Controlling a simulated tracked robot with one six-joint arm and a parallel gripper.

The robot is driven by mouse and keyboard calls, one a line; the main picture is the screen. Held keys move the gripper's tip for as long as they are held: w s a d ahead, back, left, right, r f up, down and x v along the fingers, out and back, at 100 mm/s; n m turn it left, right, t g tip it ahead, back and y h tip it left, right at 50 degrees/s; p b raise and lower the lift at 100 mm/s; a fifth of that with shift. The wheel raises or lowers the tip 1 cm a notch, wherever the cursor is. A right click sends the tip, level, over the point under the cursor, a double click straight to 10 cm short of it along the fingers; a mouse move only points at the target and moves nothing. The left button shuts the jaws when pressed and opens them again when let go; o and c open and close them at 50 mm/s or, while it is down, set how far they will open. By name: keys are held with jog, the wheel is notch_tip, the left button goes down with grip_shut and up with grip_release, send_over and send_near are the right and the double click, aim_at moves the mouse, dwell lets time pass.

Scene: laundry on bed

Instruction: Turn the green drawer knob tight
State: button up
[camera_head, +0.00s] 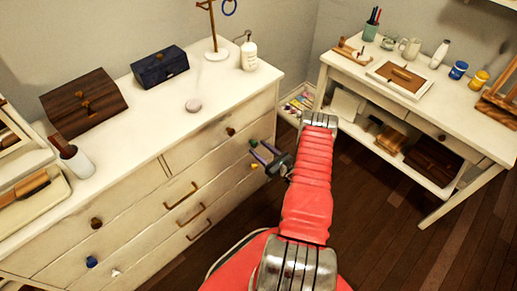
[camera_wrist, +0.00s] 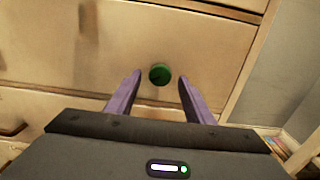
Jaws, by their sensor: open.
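The green drawer knob (camera_wrist: 160,74) is round and sits on a pale drawer front in the wrist view. My gripper (camera_wrist: 159,80) is open, its two purple fingers on either side of the knob with a visible gap on each side. Nothing is held. In the head view the gripper (camera_head: 258,149) is at the right end of the white dresser (camera_head: 215,146), with its fingertips close to the drawer front. The green knob shows there as a small spot (camera_head: 253,142) by the fingertips. How deep the fingers reach around it I cannot tell.
A dark knob (camera_head: 230,131) is above left and a yellow knob (camera_head: 254,166) is below the gripper. Bar handles (camera_head: 181,195) are further left. A white desk (camera_head: 420,95) stands to the right. Bare wooden floor (camera_head: 390,235) lies between the desk and my arm.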

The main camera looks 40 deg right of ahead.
jog(key=shift+w, duration=0.45)
jog(key=c, duration=1)
